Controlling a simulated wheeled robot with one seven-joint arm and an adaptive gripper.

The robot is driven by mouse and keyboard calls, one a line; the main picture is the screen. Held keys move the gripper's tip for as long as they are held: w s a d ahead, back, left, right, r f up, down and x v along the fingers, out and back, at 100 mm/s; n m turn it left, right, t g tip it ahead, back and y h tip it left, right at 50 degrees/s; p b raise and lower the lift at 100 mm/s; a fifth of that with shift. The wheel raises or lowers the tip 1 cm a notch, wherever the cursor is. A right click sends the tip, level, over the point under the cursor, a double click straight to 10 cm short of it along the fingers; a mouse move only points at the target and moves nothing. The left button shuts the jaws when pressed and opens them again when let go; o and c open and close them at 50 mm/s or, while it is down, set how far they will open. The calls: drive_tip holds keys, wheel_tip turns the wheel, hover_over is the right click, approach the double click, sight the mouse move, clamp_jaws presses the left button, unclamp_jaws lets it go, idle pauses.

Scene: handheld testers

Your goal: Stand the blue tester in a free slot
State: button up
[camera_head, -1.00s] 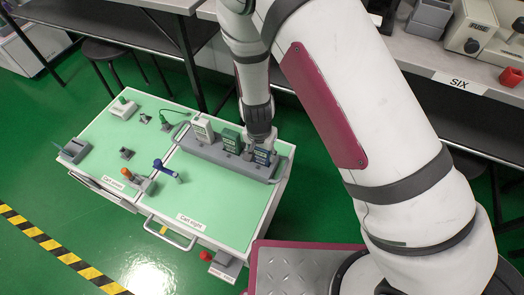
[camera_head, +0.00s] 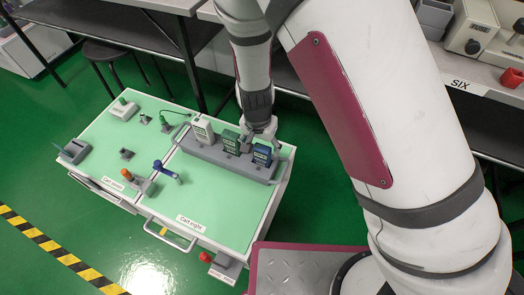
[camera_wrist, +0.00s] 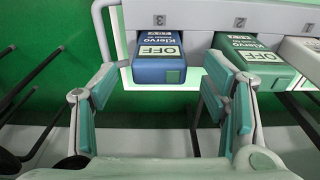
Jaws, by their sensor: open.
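The blue tester (camera_head: 262,154) stands upright in the right end slot of a grey rack (camera_head: 208,153) on the right cart. In the wrist view the blue tester (camera_wrist: 160,58) reads OFF and sits at the rack's (camera_wrist: 200,17) slot marked 3. My gripper (camera_head: 262,136) is open just above and behind it. In the wrist view my gripper's (camera_wrist: 164,88) fingers are spread, one to each side of the blue tester, with visible gaps. A green tester (camera_head: 231,141) stands beside it at slot 2, close to my right finger in the wrist view.
A white tester (camera_head: 203,131) stands at the rack's left end. A blue-handled item (camera_head: 166,171) and an orange knob (camera_head: 127,173) are on the carts. The right cart's front top (camera_head: 225,196) is mostly clear. A bench (camera_head: 455,75) stands behind.

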wheel_tip(320, 180, up, 6)
drive_tip(key=shift+s, duration=0.4)
drive_tip(key=shift+a, duration=0.1)
